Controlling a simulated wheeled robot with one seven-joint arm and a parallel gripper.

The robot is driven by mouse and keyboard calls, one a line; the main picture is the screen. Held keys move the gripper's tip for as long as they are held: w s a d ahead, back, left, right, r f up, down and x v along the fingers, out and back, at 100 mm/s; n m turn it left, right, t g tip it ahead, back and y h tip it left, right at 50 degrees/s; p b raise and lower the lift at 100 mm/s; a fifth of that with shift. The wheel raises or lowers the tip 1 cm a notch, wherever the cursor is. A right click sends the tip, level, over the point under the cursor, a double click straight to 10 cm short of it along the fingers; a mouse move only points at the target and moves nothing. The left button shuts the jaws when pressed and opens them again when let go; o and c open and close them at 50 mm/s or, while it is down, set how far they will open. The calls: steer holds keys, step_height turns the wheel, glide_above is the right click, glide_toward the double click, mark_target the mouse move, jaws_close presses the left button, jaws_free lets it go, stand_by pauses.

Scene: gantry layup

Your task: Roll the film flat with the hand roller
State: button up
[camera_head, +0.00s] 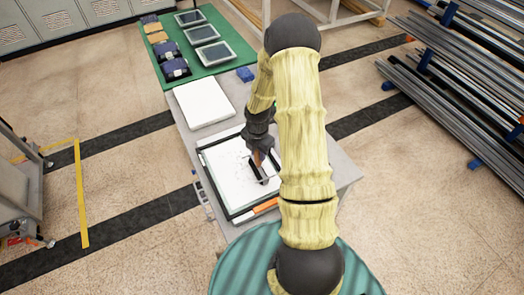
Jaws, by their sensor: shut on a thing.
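A white sheet (228,177), which looks like the film, lies in a black-framed tray (236,214) on the grey table. Faint lines show on the sheet. My gripper (261,166) points down over the right part of the sheet, shut on a dark tool with an orange-brown part, likely the hand roller (264,180). The tool appears to touch the sheet, but contact is hard to tell at this size. My arm hides the right side of the tray and some of the table.
A white block (203,102) lies behind the tray. Beyond it, a green mat (190,45) carries several framed panels and dark items. A small blue item (245,74) sits near the mat. An orange-ended strip (265,206) lies at the tray's front edge. Metal bars (450,85) are racked at right.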

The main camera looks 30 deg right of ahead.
steer(key=shift+a, duration=0.45)
steer(key=shift+a+f, duration=0.1)
steer(key=shift+a, duration=1.2)
steer(key=shift+s+a, duration=0.1)
steer(key=shift+a+b, duration=0.4)
steer(key=shift+a, duration=0.95)
steer(key=shift+a+b, duration=0.3)
steer(key=shift+a, duration=1.1)
